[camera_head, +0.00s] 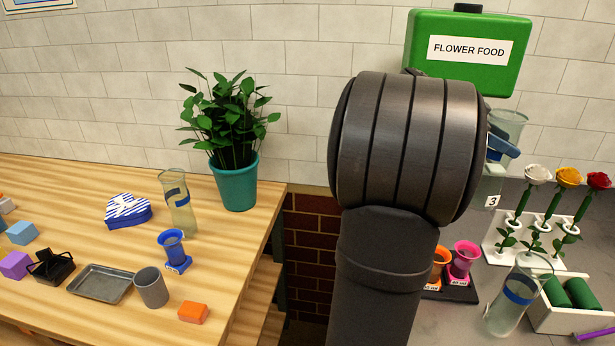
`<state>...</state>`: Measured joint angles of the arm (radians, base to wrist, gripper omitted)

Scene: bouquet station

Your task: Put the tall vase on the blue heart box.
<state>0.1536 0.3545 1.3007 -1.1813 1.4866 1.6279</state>
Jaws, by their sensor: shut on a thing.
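The blue heart box (128,210), with white stripes and a bow, lies closed on the wooden table at the left. A tall clear glass vase (508,123) with a blue band shows partly behind my arm at the right, above the counter. My gripper (510,152) is almost all hidden behind my arm; only a dark bit shows at the vase's blue band, where it is shut on the vase. The vase's lower part is largely hidden.
Another glass vase (178,207) stands just right of the heart box, with a potted plant (236,182) behind. A blue cup (173,250), grey cup (151,287) and tray (100,284) stand in front. A third glass vase (512,303) and flower rack (528,256) are at right.

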